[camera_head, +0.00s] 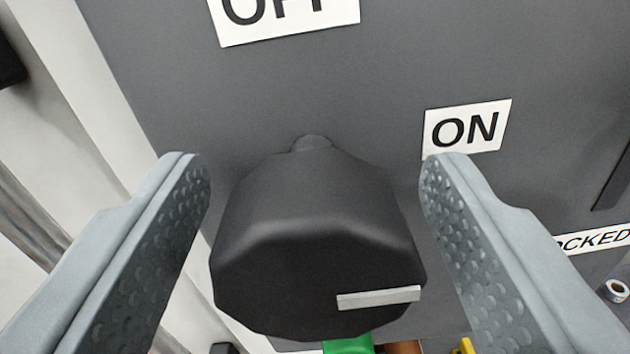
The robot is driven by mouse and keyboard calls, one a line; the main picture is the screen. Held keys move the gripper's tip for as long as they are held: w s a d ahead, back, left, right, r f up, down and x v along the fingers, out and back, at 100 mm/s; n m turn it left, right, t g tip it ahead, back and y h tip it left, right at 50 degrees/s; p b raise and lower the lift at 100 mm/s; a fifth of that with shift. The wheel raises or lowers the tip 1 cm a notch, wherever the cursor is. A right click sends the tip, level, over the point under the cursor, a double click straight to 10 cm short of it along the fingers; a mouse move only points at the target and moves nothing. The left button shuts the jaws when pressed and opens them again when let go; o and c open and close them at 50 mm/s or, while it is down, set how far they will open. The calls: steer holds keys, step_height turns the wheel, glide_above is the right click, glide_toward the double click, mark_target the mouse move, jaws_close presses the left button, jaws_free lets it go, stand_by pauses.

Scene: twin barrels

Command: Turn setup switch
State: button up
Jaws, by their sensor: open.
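The setup switch (310,235) is a black faceted knob on a dark grey panel (380,95). A light grey pointer bar (378,298) on its face lies nearly level in the picture, toward the lower right. A white "OFF" label (285,22), cut off at the top edge, sits above the knob. A white "ON" label (466,128) sits to its upper right. My gripper (315,170) is open, with one finger on each side of the knob. Small gaps show between the fingers and the knob, most clearly at the right.
A partly cut "OCKED" label (597,240) is at the right edge, with a small round grey part (615,290) below it. Green (348,345) and yellow (464,347) parts show at the bottom edge. Pale vertical structure (65,90) runs along the left.

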steer(key=c, duration=1)
steer(key=shift+o, duration=0.2)
steer(key=n, duration=0.4)
steer(key=shift+n, duration=0.4)
steer(key=n, duration=0.4)
steer(key=shift+n, duration=0.3)
steer(key=n, duration=0.4)
steer(key=shift+f+n, duration=0.1)
steer(key=shift+n, duration=2.2)
